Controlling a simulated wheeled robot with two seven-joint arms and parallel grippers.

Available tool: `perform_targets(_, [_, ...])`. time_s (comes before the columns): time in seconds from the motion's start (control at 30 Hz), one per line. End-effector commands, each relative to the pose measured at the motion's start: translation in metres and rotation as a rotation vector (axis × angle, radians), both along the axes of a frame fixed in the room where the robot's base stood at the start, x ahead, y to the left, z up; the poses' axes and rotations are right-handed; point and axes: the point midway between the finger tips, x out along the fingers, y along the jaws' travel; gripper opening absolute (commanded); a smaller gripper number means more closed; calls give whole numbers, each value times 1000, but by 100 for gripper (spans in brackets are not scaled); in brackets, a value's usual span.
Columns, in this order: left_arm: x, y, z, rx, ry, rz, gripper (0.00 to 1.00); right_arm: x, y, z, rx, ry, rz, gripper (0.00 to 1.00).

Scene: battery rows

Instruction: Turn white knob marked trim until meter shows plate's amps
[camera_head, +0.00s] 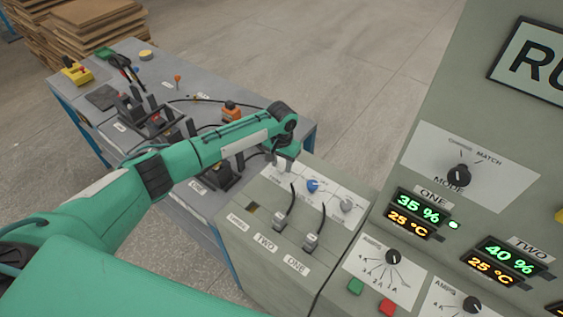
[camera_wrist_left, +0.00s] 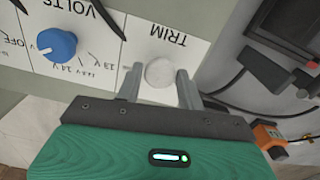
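The white knob (camera_wrist_left: 160,72) sits beside the printed word TRIM (camera_wrist_left: 168,33), upside down in the left wrist view. My left gripper (camera_wrist_left: 161,88) has one finger on each side of this knob, with little or no gap; whether they press on it is unclear. I cannot make out a needle meter or a plate with an amps figure. My right gripper is out of view.
A blue knob (camera_head: 312,186) marked VOLTS is close beside the gripper, then a grey knob (camera_head: 347,205). Two levers (camera_head: 283,221) (camera_head: 311,242) stand nearer. The upright panel has lit displays (camera_head: 419,206) and black dials (camera_head: 393,257). A cluttered bench (camera_head: 198,82) stands behind.

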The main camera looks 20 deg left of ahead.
Motion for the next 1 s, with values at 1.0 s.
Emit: perform_targets(1.0, [1,0,1,-1,-1,322,11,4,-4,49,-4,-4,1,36])
